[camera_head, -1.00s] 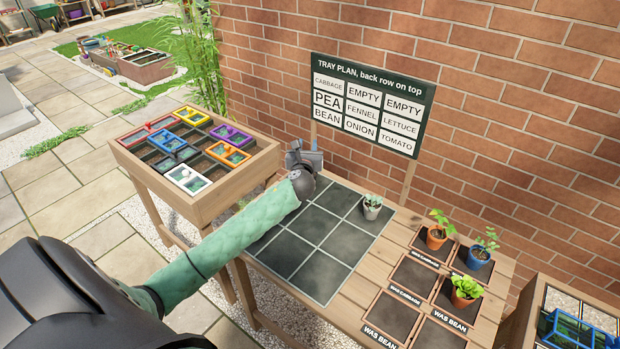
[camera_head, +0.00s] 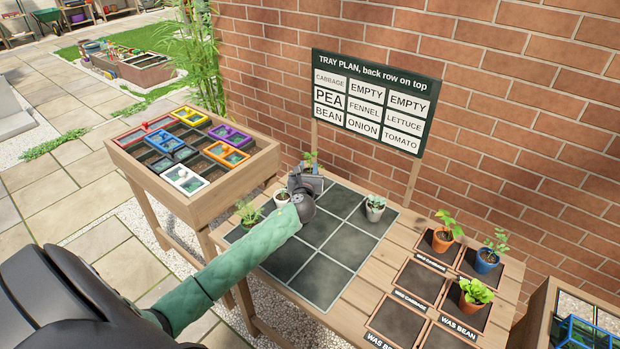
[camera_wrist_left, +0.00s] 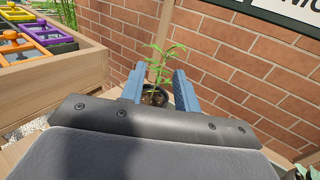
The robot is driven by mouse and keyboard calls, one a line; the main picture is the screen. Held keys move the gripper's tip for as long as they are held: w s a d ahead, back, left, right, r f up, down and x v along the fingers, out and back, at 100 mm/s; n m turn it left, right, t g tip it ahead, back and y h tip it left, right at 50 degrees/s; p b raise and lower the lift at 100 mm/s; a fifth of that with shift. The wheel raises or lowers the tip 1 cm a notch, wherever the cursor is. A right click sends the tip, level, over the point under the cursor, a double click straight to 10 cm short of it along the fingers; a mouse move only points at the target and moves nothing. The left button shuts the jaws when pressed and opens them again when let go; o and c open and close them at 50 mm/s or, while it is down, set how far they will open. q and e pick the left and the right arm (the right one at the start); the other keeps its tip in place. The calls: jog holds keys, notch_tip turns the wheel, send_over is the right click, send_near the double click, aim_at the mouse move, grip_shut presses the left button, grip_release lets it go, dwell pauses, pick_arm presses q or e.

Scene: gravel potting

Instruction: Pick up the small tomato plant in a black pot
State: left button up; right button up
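The small tomato plant (camera_wrist_left: 160,62) shows in the left wrist view, with upright leafy green stems. Its black pot (camera_wrist_left: 154,97) stands in front of the brick wall, between and beyond my blue fingertips. My left gripper (camera_wrist_left: 160,88) is open, with a visible gap between the pot and the right finger. In the head view, my left gripper (camera_head: 306,184) is over the far left part of the dark tray grid. Green leaves (camera_head: 311,160) rise just behind it, and the pot below them is hidden by the gripper. My right gripper is not in view.
A plant in a pale pot (camera_head: 282,196) and another leafy plant (camera_head: 248,213) stand left of my arm. A grey-potted plant (camera_head: 375,207) stands to the right on the tray grid (camera_head: 322,275). A wooden crate (camera_head: 200,200) borders the left. The sign (camera_head: 372,103) stands behind.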

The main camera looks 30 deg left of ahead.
aim_at(310, 171)
pick_arm(q)
jog(key=shift+w+a+f+p, duration=0.2)
jog(key=shift+w+f, duration=0.15)
jog(key=shift+f, duration=0.25)
jog(key=shift+w+a+f+p, duration=0.15)
jog(key=shift+w+f, duration=0.2)
jog(key=shift+f, duration=0.2)
jog(key=p+x, duration=0.1)
jog(key=x, duration=0.3)
jog(key=shift+w+a+r, duration=0.1)
jog(key=shift+w+a, duration=0.05)
jog(key=shift+w, duration=0.2)
jog(key=shift+w+a, duration=0.35)
jog(key=shift+w, duration=0.15)
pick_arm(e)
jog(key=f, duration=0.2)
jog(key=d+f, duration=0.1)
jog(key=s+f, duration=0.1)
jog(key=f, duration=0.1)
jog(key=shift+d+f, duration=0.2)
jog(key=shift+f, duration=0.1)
pick_arm(q)
grip_shut()
